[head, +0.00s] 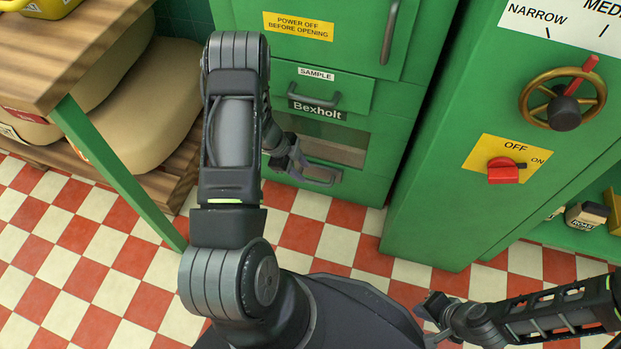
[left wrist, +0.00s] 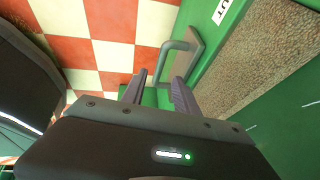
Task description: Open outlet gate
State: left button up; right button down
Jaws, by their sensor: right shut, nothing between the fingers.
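The outlet gate is at the bottom of the green machine, below a window strip (head: 335,145). Its grey handle (head: 326,180) is partly hidden by my left gripper (head: 303,168). In the left wrist view, the handle (left wrist: 172,47) stands out from the green front, just beyond the fingertips. My left gripper (left wrist: 158,84) is open there, its fingers on either side of the handle's near end. I cannot tell whether they touch it. The gate looks shut. My right gripper (head: 430,308) is shut and empty, low over the floor at the right.
Above the gate is a sample drawer (head: 318,96) with its own handle. A green cabinet (head: 440,190) with a red switch (head: 505,171) and a brass wheel (head: 563,98) stands at right. A wooden-topped table (head: 75,45) is at left.

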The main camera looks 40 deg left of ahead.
aim_at(312, 181)
pick_arm(q)
jog(key=b+x, duration=0.2)
jog(key=x, duration=0.4)
jog(key=shift+f+b, duration=0.2)
jog(key=shift+b, duration=0.1)
jog(key=shift+c, duration=0.2)
grip_shut()
dwell(0.9)
